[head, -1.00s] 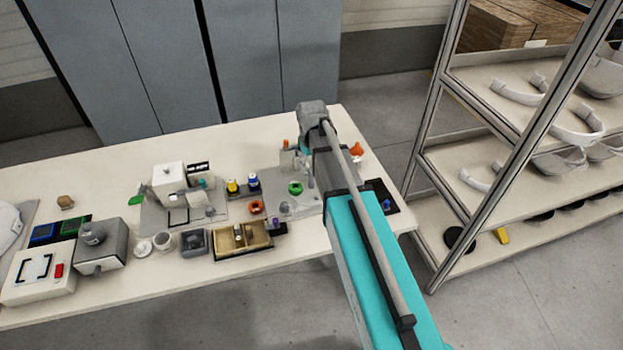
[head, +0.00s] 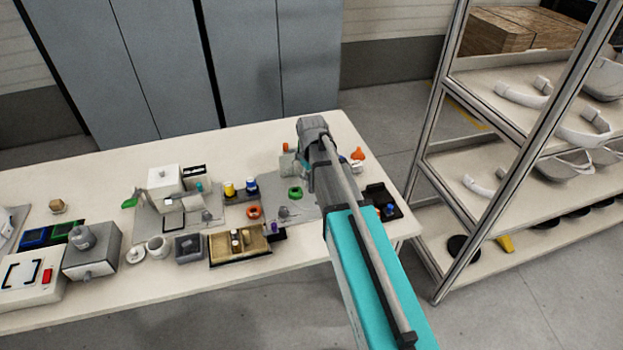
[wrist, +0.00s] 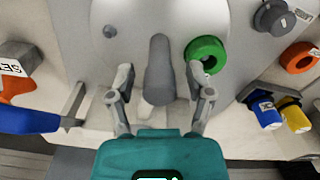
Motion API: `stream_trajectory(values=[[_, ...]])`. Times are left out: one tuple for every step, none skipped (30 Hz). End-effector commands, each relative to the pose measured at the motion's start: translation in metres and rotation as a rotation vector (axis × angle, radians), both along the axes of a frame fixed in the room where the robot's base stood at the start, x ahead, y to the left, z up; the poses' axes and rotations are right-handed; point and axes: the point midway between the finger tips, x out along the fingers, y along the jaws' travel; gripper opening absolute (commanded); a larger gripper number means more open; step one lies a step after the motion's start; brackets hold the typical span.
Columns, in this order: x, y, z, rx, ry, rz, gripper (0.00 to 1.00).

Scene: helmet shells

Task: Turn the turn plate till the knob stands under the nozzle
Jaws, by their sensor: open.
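In the wrist view a pale round plate (wrist: 185,18), which looks like the turn plate, is cut by the top edge. A small grey knob (wrist: 110,32) stands on its left part. A thick grey rounded bar (wrist: 158,78) lies across its near edge; I cannot tell whether this is the nozzle. My gripper (wrist: 159,70) is open, one finger on each side of the bar, with visible gaps and no clear contact. In the head view my arm hides the plate and the gripper.
A green ring (wrist: 206,54) lies close to the right finger. A blue bottle (wrist: 265,113), a yellow bottle (wrist: 295,118) and an orange ring (wrist: 299,57) are farther right. A blue part (wrist: 28,121) lies left. In the head view a shelf rack (head: 433,170) stands right of the table.

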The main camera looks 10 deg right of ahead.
Motion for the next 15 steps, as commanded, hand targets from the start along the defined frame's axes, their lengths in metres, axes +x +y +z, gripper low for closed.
stream_trajectory(values=[[0.0000, 0.0000, 0.0001, 0.000, 0.000, 0.000, 0.67], [0.0000, 0.0000, 0.0001, 0.000, 0.000, 0.000, 0.67], [0.0000, 0.0000, 0.0001, 0.000, 0.000, 0.000, 0.63], [0.0000, 0.0000, 0.0001, 0.000, 0.000, 0.000, 0.58], [0.0000, 0.0000, 0.0001, 0.000, 0.000, 0.000, 0.52], [0.0000, 0.0000, 0.0001, 0.000, 0.000, 0.000, 0.45], [0.0000, 0.0000, 0.0001, 0.000, 0.000, 0.000, 0.39], [0.0000, 0.0000, 0.0001, 0.000, 0.000, 0.000, 0.33], [0.0000, 0.0000, 0.0001, 0.000, 0.000, 0.000, 0.26], [0.0001, 0.0000, 0.0001, 0.000, 0.000, 0.000, 0.20], [0.0001, 0.0000, 0.0001, 0.000, 0.000, 0.000, 0.15], [0.0000, 0.0001, 0.0001, 0.000, 0.000, 0.000, 0.07], [0.0000, 0.0001, 0.0001, 0.000, 0.000, 0.000, 0.02], [0.0000, 0.0001, 0.0001, 0.000, 0.000, 0.000, 0.00], [0.0000, 0.0001, 0.0001, 0.000, 0.000, 0.000, 0.00]])
